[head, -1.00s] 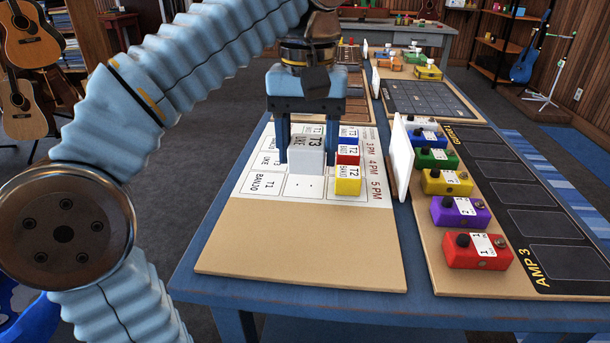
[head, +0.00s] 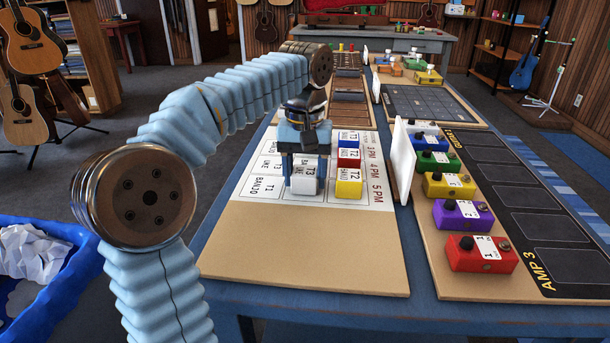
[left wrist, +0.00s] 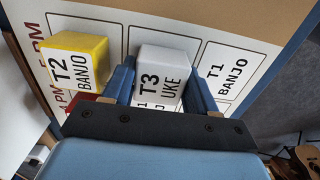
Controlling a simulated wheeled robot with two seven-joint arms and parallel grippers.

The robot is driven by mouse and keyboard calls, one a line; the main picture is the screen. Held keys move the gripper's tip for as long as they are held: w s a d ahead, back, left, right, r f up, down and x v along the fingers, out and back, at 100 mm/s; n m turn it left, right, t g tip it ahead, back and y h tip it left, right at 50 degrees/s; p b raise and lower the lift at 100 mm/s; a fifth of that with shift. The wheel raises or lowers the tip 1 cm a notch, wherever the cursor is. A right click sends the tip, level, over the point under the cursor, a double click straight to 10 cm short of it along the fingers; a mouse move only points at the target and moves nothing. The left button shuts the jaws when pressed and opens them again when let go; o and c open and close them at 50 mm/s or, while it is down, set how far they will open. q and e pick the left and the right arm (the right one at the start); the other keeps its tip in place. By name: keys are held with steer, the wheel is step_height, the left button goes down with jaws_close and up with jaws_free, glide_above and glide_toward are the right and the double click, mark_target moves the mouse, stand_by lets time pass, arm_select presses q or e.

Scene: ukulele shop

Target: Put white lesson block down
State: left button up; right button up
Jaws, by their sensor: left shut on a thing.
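My left gripper (head: 304,168) is shut on the white lesson block (head: 304,184), marked T3 UKE. In the left wrist view the white block (left wrist: 166,72) sits between the two fingers with its label facing up. The block is low over the middle cell of the front row on the schedule board (head: 300,245), left of the yellow block. I cannot tell for sure whether its underside touches the board. The yellow T2 BANJO block (head: 349,184) also shows in the left wrist view (left wrist: 75,60). My right gripper is not in view.
A red block (head: 349,158) and a blue block (head: 348,138) stand behind the yellow one. The T1 BANJO cell (head: 268,188) to the left is bare. A white upright panel (head: 402,160) and a pedal board (head: 450,283) with several coloured pedals stand right.

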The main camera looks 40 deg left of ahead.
mark_target(306, 171)
arm_select(q)
steer(key=shift+f, duration=0.15)
steer(key=o, duration=1.1)
steer(key=shift+c, duration=0.2)
step_height(306, 171, up, 10)
steer(key=shift+r+p, duration=0.25)
steer(key=shift+p, duration=0.9)
steer(key=shift+r, duration=0.95)
